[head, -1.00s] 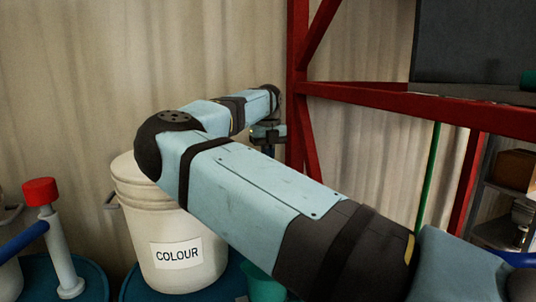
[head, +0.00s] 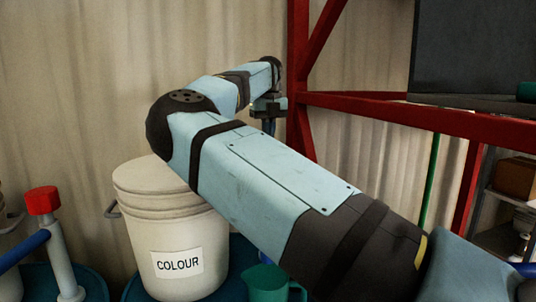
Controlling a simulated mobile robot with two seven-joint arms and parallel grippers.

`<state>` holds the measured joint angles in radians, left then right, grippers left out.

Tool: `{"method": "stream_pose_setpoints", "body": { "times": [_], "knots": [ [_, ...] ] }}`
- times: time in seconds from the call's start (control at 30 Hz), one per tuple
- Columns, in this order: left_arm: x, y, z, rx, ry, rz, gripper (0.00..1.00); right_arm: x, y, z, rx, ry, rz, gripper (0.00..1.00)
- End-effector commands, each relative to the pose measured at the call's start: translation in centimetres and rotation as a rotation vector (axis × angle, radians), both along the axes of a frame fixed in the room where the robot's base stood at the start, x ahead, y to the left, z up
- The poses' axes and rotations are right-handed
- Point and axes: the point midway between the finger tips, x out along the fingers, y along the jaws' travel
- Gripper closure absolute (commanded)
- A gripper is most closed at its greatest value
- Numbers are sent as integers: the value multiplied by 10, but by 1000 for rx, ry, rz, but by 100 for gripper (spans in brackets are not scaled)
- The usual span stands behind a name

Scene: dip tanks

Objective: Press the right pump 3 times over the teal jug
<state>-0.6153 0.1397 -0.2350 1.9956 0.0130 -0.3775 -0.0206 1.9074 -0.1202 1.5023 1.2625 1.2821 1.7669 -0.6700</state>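The teal jug (head: 268,284) stands low in the middle of the head view, right of the bucket and partly behind my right arm. My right arm crosses from the lower right to an elbow above the bucket, then reaches away. My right gripper (head: 269,112) is small and dark at its far end, pointing down in front of the red frame. A small blue piece shows just below it; I cannot tell what it is or whether they touch. A pump with a red head (head: 42,200) and blue spout stands at the far left. No other pump is clearly visible. My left gripper is out of view.
A white lidded bucket (head: 177,240) labelled COLOUR stands on a blue drum top (head: 238,255) below my elbow. A red metal frame (head: 400,115) stands behind on the right, with shelving (head: 505,210) beyond it. A curtain-like wall (head: 90,90) closes the back.

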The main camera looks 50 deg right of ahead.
Motion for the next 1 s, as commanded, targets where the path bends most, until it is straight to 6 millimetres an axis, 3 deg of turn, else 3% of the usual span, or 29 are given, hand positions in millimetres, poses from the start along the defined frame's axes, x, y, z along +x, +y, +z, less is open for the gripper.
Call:
{"method": "stream_pose_setpoints", "body": {
  "times": [0.1, 0.3, 1.0],
  "knots": [
    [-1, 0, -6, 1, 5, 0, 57, 0, 0, 20, -1, -3, 1, 100],
    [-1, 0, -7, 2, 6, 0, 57, 0, 0, 36, 0, -1, 0, 100],
    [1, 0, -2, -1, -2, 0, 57, 0, 0, 37, 0, -1, 0, 100]
  ]
}}
